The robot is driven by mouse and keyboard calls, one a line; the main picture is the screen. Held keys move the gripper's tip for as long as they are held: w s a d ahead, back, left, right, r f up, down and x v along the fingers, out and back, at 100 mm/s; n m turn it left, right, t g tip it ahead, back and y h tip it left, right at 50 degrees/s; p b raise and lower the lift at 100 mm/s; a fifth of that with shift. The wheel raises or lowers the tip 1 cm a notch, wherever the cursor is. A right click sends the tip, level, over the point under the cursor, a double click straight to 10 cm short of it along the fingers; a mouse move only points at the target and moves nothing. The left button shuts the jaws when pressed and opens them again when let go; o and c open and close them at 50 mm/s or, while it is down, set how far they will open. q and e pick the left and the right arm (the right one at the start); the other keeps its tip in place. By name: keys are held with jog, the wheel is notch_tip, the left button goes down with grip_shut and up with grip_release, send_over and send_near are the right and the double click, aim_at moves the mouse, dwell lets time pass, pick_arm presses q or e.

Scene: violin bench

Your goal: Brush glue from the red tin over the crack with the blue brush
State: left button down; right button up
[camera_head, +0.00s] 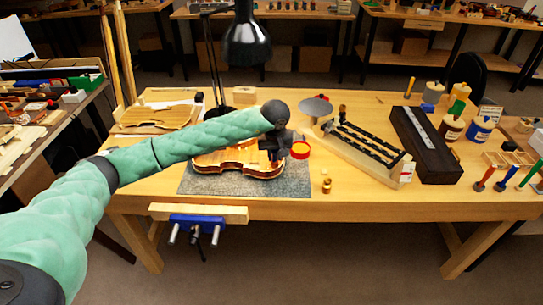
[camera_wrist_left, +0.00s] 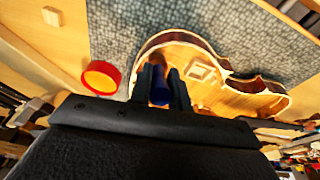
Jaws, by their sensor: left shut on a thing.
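My left gripper (camera_head: 274,156) is above the right part of an open violin body (camera_head: 232,163). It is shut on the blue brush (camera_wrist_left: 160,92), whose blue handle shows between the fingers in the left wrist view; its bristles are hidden. The red tin (camera_head: 300,150) stands open just right of the gripper, with orange-yellow inside. In the left wrist view the tin (camera_wrist_left: 101,77) is left of the fingers and the violin body (camera_wrist_left: 240,98) lies behind and right of them. I cannot make out the crack. My right gripper is not in view.
The violin body lies on a grey mat (camera_head: 297,182). A wooden fixture with dark bars (camera_head: 365,142) and a long dark box (camera_head: 427,145) stand to the right. A small brass piece (camera_head: 326,186) is near the mat. A lamp (camera_head: 246,40) hangs behind.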

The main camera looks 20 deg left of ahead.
pick_arm(q)
jog(key=shift+r, duration=3.05)
jog(key=shift+r, duration=0.1)
jog(key=shift+r+b, duration=0.3)
jog(key=shift+r, duration=1.1)
jog(key=shift+w+f+b, duration=0.2)
jog(key=shift+f+b, duration=0.75)
jog(key=shift+b, duration=0.05)
jog(key=shift+f, duration=0.1)
